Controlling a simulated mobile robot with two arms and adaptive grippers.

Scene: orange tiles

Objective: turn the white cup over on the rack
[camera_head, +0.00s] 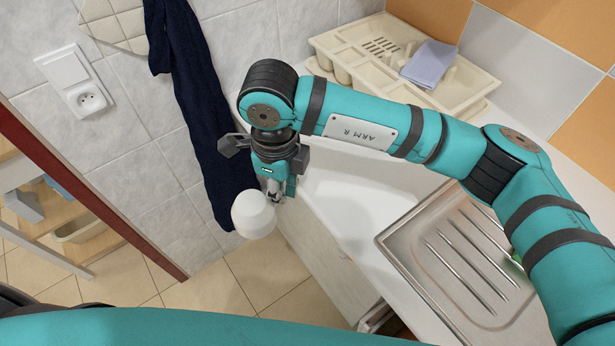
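The white cup (254,217) hangs in the air at the end of my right gripper (274,188), left of the counter's edge and above the tiled floor. The gripper points down, and its fingers close on the cup's upper right side. The fingertips are small in view and partly hidden by the cup. I cannot tell clearly which way the cup's mouth faces. A cream slotted rack (350,42) stands at the back of the counter, partly behind my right arm. My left gripper is out of view.
A metal drainboard (420,262) with raised ridges lies at the right, partly under my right arm. The white sink (345,205) is beside it. A blue-grey folded item (430,63) lies on the rack. A dark blue towel (205,100) hangs on the wall behind the gripper.

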